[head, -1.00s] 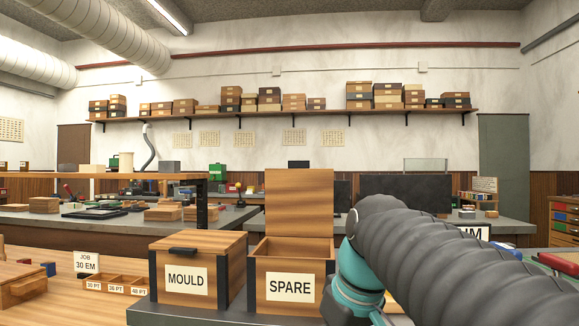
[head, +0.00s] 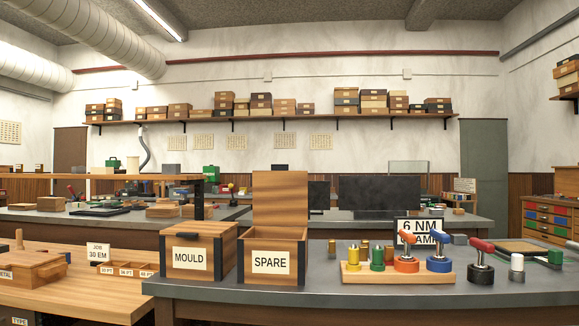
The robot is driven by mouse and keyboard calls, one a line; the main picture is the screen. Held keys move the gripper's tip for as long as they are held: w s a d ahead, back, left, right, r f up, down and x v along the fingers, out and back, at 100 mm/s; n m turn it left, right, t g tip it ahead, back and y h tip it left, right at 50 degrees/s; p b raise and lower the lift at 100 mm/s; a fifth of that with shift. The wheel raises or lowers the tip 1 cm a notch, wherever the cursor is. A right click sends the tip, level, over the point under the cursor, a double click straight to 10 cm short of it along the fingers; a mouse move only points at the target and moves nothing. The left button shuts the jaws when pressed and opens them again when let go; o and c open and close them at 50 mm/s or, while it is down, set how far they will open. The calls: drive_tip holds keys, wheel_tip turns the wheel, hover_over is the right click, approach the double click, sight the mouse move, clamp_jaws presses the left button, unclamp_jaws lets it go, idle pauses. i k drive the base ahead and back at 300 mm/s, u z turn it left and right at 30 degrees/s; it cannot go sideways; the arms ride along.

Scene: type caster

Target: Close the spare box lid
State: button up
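The spare box (head: 268,262) is a wooden box with dark corner edges and a white SPARE label. It stands on the grey bench at the centre of the head view. Its lid (head: 280,200) stands upright at the back, so the box is open; the inside bottom is hidden. My gripper is not in the head view.
The closed MOULD box (head: 197,250) stands close to the left of the spare box. To the right, a wooden rack (head: 397,273) holds several colored-handled tools, with a 6 NM sign (head: 420,228) behind. The grey bench top (head: 330,290) is clear in front of the rack.

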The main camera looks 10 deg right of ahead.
sight(280, 194)
drive_tip(key=z, duration=1.9)
drive_tip(key=i, duration=1.15)
drive_tip(key=u, duration=2)
